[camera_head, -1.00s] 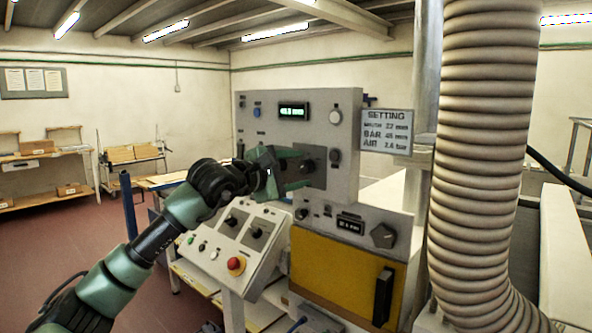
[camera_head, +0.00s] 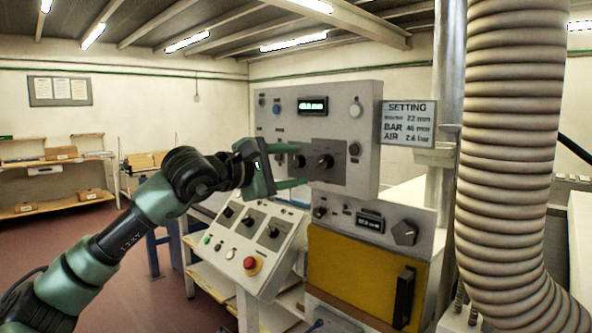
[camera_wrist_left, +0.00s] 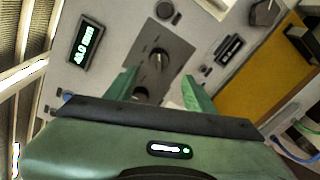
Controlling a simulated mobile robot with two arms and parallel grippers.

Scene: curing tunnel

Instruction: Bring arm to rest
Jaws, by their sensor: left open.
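My left arm (camera_head: 125,230) comes in from the lower left. My left gripper (camera_head: 302,165) is open and empty, its green fingers pointing at the upper grey control panel (camera_head: 285,93). The fingers overlap the dark plate (camera_head: 341,149) in the head view, left of its right-hand knob (camera_head: 325,161). In the left wrist view the open fingers (camera_wrist_left: 159,80) frame part of the panel, with a knob (camera_wrist_left: 158,58) beyond the gap. No control lies gripped between them. My right gripper does not show.
A sloped console with a red button (camera_head: 252,265) stands below the gripper. A yellow door (camera_head: 350,270) with a black handle is below the panel. A SETTING sign (camera_head: 408,124) and a thick ribbed duct (camera_head: 508,150) stand right. Open floor (camera_head: 110,250) lies left.

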